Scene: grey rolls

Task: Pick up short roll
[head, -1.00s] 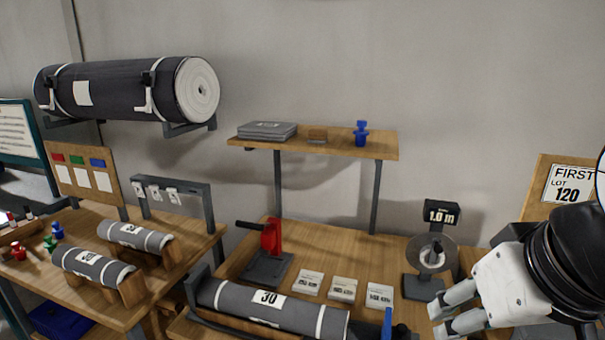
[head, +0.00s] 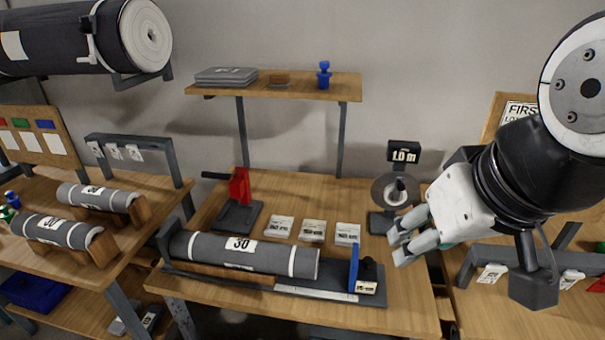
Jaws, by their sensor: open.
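Two short grey rolls lie in wooden cradles on the left table: a nearer one (head: 57,230) and a farther one (head: 98,197), each with white bands and a label. A longer grey roll (head: 245,253) labelled 30 lies on the measuring bed on the middle table. I cannot tell which of them the task calls the short roll. My gripper (head: 401,238) is open and empty, in the air over the right part of the middle table, to the right of these rolls and apart from them.
A blue stop (head: 353,268) stands at the bed's right end. A red-handled tool (head: 240,190), several label cards (head: 312,230) and a dial stand (head: 395,190) stand behind. A shelf (head: 300,84) and a large wall roll (head: 80,38) are above.

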